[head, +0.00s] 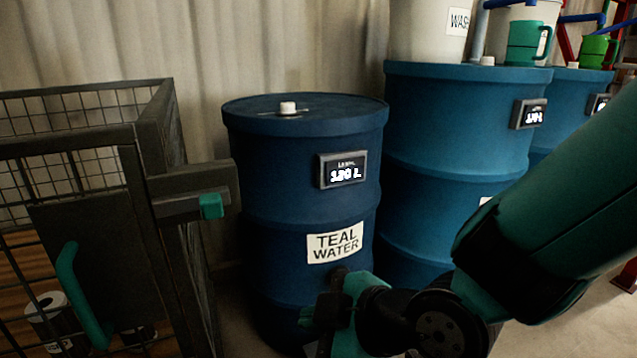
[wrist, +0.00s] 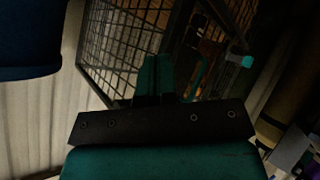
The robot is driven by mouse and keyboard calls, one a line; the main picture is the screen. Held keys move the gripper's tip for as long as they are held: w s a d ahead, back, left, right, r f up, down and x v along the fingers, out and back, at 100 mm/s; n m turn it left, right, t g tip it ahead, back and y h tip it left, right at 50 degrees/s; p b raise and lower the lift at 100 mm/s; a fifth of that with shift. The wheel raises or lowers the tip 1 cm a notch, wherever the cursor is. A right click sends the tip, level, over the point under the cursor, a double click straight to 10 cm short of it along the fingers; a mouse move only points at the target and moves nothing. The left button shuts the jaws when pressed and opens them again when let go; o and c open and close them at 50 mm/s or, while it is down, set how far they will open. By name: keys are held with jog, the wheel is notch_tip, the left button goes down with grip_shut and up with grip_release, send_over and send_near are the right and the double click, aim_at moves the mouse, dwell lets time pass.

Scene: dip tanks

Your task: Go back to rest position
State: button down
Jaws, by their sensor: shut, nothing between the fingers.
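My gripper (wrist: 154,62) shows in the wrist view with its two teal fingers together and nothing between them. In the head view my teal and black arm comes in from the right. Its wrist end is low in front of the dark blue drum (head: 300,215), which has a "TEAL WATER" label (head: 335,243). The arm hides part of that drum's lower front. I cannot tell whether my gripper touches the drum. In the wrist view the fingers point towards the wire cage (wrist: 125,50).
The wire cage (head: 140,130) with a teal handle (head: 75,290) stands at left, cans (head: 52,325) inside it. The drum's display (head: 342,170) reads about 120 L. A taller blue drum (head: 440,130) stands right, a teal mug (head: 524,43) and white container (head: 425,30) on top.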

jog(key=s+d+r+m+g+h, duration=0.25)
jog(key=s+d+m, duration=0.25)
jog(key=d, duration=0.3)
jog(key=s+d+r+m+g+h, duration=0.2)
jog(key=s+d+r+m+g, duration=0.2)
jog(key=d+m, duration=0.25)
notch_tip(320, 180, up, 31)
jog(key=p, duration=3)
jog(key=shift+s+d+n+p, duration=0.35)
jog(key=shift+d+p, duration=0.05)
jog(key=shift+d, duration=0.05)
